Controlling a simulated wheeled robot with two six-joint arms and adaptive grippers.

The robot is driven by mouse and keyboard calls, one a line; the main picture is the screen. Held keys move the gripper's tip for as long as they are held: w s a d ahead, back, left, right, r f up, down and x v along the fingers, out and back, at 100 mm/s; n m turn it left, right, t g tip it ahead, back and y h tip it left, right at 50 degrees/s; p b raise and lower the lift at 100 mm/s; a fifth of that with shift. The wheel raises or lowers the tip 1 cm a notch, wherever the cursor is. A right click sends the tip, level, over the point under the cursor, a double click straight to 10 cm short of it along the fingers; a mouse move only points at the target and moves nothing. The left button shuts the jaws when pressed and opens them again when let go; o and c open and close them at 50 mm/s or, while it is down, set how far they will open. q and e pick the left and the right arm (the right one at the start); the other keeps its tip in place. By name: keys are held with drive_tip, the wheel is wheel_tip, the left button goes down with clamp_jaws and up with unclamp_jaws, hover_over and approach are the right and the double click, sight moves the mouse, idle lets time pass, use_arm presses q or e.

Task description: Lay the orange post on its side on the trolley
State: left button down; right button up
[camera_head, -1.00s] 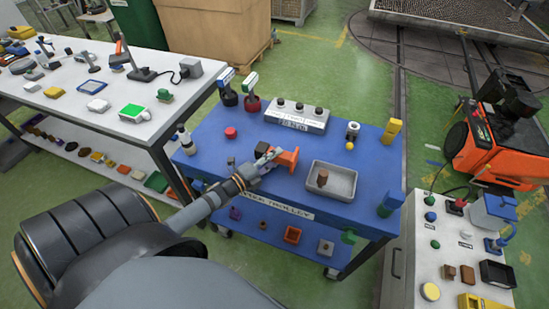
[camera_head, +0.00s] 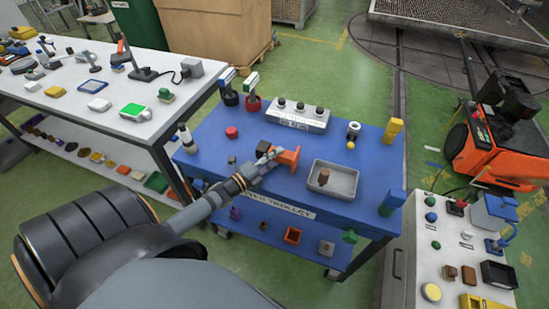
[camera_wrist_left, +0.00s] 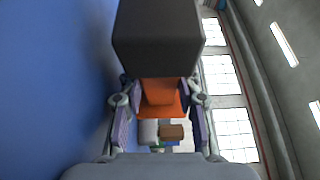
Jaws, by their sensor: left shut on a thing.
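The orange post (camera_head: 287,158) is held by my left gripper (camera_head: 268,160) over the front middle of the blue trolley's top (camera_head: 222,143). My right gripper is not in view.
A grey tray (camera_head: 341,192) with a brown block (camera_head: 324,176) stands right of the post. A grey button box (camera_head: 297,115) is behind it.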

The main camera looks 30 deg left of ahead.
use_arm(q)
drive_tip(key=shift+s+a+f+n, duration=0.15)
drive_tip(key=shift+s+f, duration=0.1)
drive_tip(key=shift+f, duration=0.3)
drive_tip(key=shift+s+d+f+n, duration=0.1)
drive_tip(key=shift+s+f+n, duration=0.1)
drive_tip(key=shift+f, duration=0.35)
drive_tip(key=c, duration=0.9)
unclamp_jaws()
drive_tip(key=shift+o, duration=0.3)
drive_tip(key=shift+a+f, duration=0.1)
drive_tip(key=shift+s+f, duration=0.1)
drive_tip(key=shift+s, duration=0.25)
drive_tip(key=r+v, duration=0.2)
drive_tip(key=v, duration=0.8)
drive_tip(key=shift+s, duration=0.4)
drive_tip(key=shift+a+r, duration=0.15)
drive_tip(key=shift+w+r, duration=0.1)
drive_tip(key=shift+r, duration=0.05)
